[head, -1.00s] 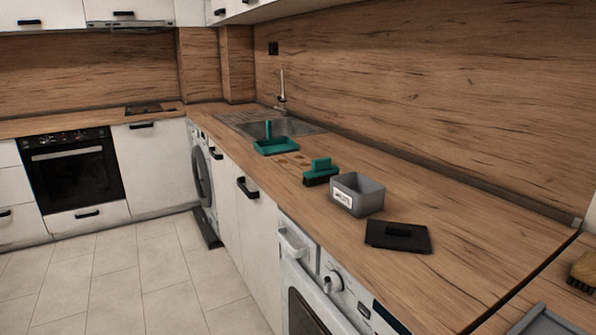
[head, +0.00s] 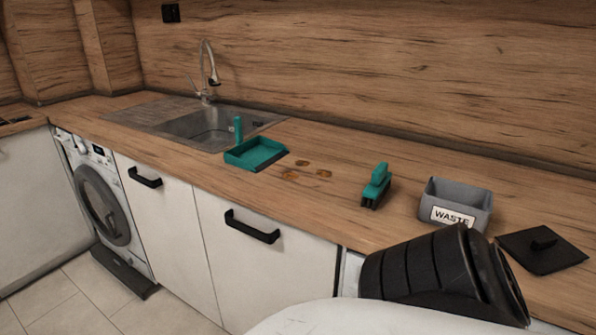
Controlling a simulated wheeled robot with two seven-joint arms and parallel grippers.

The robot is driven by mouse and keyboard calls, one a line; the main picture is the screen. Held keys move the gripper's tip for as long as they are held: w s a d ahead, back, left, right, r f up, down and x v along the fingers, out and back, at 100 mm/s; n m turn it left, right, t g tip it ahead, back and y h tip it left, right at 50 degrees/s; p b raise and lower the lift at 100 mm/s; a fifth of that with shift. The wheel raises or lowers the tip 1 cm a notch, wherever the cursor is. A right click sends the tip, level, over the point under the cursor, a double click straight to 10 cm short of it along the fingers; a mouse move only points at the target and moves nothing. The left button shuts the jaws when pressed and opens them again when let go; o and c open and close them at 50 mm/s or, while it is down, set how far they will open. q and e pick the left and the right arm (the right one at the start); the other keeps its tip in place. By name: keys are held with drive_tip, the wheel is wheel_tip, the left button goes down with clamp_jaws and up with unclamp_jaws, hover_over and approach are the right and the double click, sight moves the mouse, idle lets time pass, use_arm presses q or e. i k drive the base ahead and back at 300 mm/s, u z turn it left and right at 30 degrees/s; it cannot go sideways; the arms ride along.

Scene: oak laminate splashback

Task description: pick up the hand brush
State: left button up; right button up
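The hand brush (head: 376,186) is teal with dark bristles underneath. It stands on the wooden counter in the head view, right of the middle, between some brown crumbs and a grey bin. Nothing is touching it. A black and white part of my own body fills the lower right of the view, in front of the counter edge. Neither gripper's fingers can be seen.
A teal dustpan (head: 255,153) lies by the sink (head: 212,128), with brown crumbs (head: 303,169) beside it. A grey bin (head: 455,203) labelled WASTE stands right of the brush, then a black lid (head: 543,249). Counter behind the brush is clear.

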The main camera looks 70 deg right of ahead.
sight(379, 184)
drive_tip(key=i, duration=1.55)
drive_tip(key=z, duration=2.2)
